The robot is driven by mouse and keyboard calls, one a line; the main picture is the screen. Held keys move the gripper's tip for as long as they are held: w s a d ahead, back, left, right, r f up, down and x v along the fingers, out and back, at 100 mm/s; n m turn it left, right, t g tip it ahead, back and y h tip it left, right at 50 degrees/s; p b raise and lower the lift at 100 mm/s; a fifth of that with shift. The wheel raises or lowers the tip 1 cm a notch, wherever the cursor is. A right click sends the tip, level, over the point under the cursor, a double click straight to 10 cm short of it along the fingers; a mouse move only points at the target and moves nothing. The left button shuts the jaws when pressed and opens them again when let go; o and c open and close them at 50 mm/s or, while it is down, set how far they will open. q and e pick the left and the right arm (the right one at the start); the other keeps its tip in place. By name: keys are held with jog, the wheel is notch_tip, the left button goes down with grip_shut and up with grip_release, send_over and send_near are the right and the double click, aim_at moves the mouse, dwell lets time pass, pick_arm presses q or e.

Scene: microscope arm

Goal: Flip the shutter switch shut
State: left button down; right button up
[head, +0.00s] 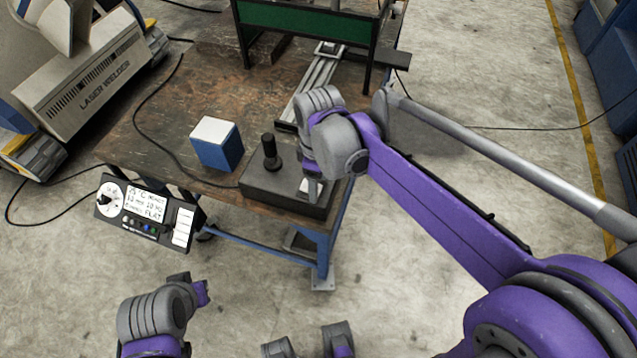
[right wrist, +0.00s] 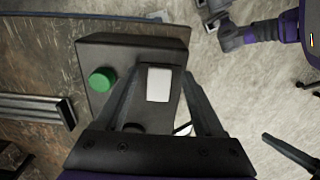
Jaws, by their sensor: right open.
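The shutter switch is a white rocker (right wrist: 158,84) on a dark control box (right wrist: 130,52). In the right wrist view it appears between the fingers of my right gripper (right wrist: 159,77), which are open and spread to either side of it. I cannot tell whether they touch the box. In the head view the box (head: 262,184) sits at the table's front right corner, and my right gripper (head: 312,186) is over its right part, partly hiding the switch. My left arm's wrist (head: 152,312) is low at the left; its finger opening cannot be made out.
A black joystick (head: 270,152) rises from the box, left of my right gripper. A blue block with a white top (head: 217,143) stands left. A dial panel (head: 147,210) hangs at the table's front edge. A laser welder (head: 82,75) stands behind.

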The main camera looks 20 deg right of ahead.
jog(key=shift+f, duration=0.4)
grip_shut()
jog(key=shift+w+a+r+g+h, duration=0.1)
jog(key=shift+w+a+g+h, duration=0.2)
jog(key=shift+g+h, duration=0.45)
jog(key=shift+a+r+g+h+b, duration=0.1)
jog(key=shift+g+h+b, duration=0.2)
jog(key=shift+h, duration=0.3)
jog(key=shift+a+r+g+h+b, duration=0.15)
jog(key=shift+g+h, duration=0.1)
jog(key=shift+h, duration=0.3)
jog(key=shift+f, duration=0.1)
grip_release()
